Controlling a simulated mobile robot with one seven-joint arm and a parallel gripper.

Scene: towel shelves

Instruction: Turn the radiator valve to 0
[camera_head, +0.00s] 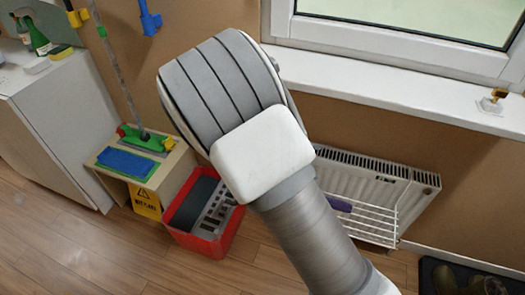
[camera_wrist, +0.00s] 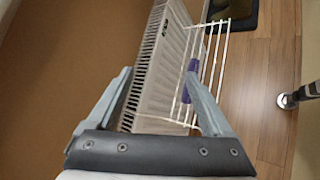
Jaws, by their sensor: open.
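The white radiator (camera_head: 355,172) stands against the wall below the window, its left part hidden behind my arm. In the wrist view the radiator (camera_wrist: 158,65) runs up and away, with its grille along the left edge. I cannot make out the valve or its numbers in either view. My gripper (camera_wrist: 158,74) is open and empty, its two grey fingers wide apart, with the radiator and rack showing between and beyond them. In the head view my arm hides the gripper.
A white wire rack (camera_head: 372,222) hangs at the radiator's front with a purple cloth (camera_head: 339,204). It also shows by the right finger in the wrist view (camera_wrist: 214,62). A red crate (camera_head: 226,232) and wooden stool (camera_head: 180,165) stand left. A dark mat (camera_head: 430,272) lies right.

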